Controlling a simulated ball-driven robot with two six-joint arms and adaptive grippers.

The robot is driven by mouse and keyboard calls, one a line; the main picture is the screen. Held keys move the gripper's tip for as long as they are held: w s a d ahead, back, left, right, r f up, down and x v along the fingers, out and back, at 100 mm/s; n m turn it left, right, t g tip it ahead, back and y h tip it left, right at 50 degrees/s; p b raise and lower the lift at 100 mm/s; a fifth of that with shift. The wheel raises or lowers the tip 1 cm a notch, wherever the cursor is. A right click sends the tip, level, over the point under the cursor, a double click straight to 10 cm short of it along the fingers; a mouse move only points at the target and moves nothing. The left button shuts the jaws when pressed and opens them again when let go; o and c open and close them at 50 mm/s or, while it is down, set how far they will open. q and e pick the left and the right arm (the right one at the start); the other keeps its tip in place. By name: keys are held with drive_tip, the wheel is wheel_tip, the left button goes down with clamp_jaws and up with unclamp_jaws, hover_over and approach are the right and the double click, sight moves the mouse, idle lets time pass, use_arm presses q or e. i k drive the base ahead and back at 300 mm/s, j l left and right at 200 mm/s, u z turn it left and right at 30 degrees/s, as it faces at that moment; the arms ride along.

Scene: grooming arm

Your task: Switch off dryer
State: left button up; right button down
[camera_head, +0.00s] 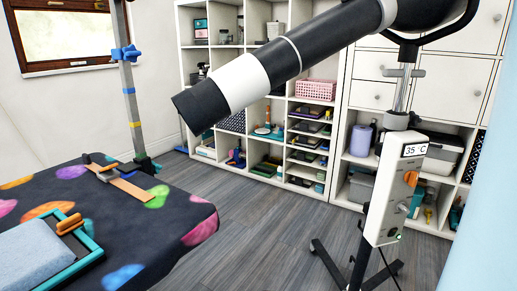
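The dryer's black and white barrel (290,60) hangs across the upper middle, its open end pointing down and left over the table side. Its stand carries a white control box (385,190) at the right. The box's display (415,150) reads 35 °C. Below the display is an orange knob (411,178), then a grey knob (403,207) and a small green light (399,236) near the bottom. Neither of my grippers is in view.
A grooming table (190,255) with a colourful spotted top stands at the left, with a post and a blue-framed grey pad (35,258) there. White shelves (345,85) line the back. Grey floor is clear between table and stand. A pale blue surface (485,230) fills the right edge.

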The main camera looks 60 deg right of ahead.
sight(393, 231)
drive_tip(key=z, duration=2.55)
